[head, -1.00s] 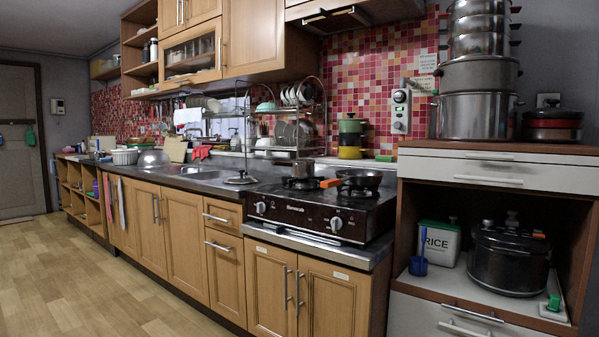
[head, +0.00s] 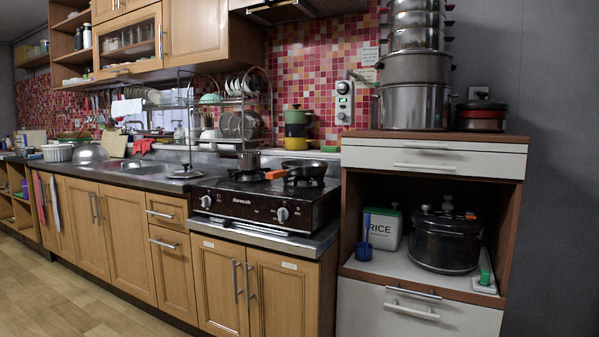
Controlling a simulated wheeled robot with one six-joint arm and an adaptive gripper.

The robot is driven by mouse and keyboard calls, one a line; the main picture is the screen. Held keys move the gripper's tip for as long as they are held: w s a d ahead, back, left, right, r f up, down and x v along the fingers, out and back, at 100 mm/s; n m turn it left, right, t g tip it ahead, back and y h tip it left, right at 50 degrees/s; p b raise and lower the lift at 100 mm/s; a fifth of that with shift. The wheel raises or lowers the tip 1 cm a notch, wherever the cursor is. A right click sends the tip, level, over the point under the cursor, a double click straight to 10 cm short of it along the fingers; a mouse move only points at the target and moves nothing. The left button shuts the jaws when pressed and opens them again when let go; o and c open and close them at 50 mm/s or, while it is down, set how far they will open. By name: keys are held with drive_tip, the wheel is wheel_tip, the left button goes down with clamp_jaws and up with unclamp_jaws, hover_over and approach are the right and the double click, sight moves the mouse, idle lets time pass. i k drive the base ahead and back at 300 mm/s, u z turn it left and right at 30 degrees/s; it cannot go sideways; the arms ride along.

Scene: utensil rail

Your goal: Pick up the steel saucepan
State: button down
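A dark frying pan (head: 304,169) with an orange handle is on the right burner, close to the saucepan's right. My gripper is not in view, so nothing shows of its opening or of anything held.
A dish rack (head: 222,120) with plates stands behind and left of the stove. To the right, a cabinet (head: 432,158) carries stacked steel pots (head: 416,107). Wooden floor (head: 80,300) is clear at the lower left.

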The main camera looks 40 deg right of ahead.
sight(246, 160)
drive_tip(key=z, duration=0.3)
drive_tip(key=i, duration=0.3)
drive_tip(key=z, duration=0.75)
drive_tip(key=i, duration=1.45)
drive_tip(key=u, duration=0.65)
